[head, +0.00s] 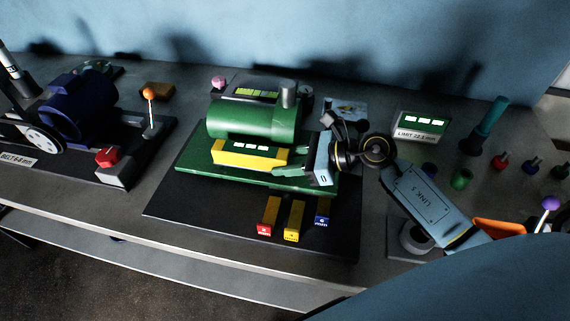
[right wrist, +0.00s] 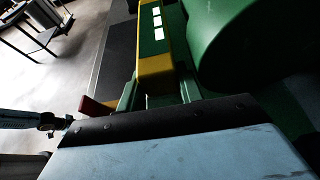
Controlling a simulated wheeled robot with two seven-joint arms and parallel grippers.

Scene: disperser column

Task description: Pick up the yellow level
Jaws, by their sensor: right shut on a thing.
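The yellow level (head: 235,160), a bar with a green top and white windows, lies along the front of the green cylinder (head: 250,120), over the green base plate (head: 200,173). My right gripper (head: 287,164) comes from the right and is shut on the level's right end. In the right wrist view the level (right wrist: 154,70) runs away from me between the two green fingers of the gripper (right wrist: 158,92). Whether the level touches the plate or is slightly raised, I cannot tell. My left gripper is not in view.
Red, yellow and blue labelled blocks (head: 293,222) lie on the dark mat in front of the plate. A blue motor (head: 80,105) with an orange-knobbed lever (head: 150,94) stands left. A limit display (head: 420,127) and several coloured knobs stand right. The bench's front strip is clear.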

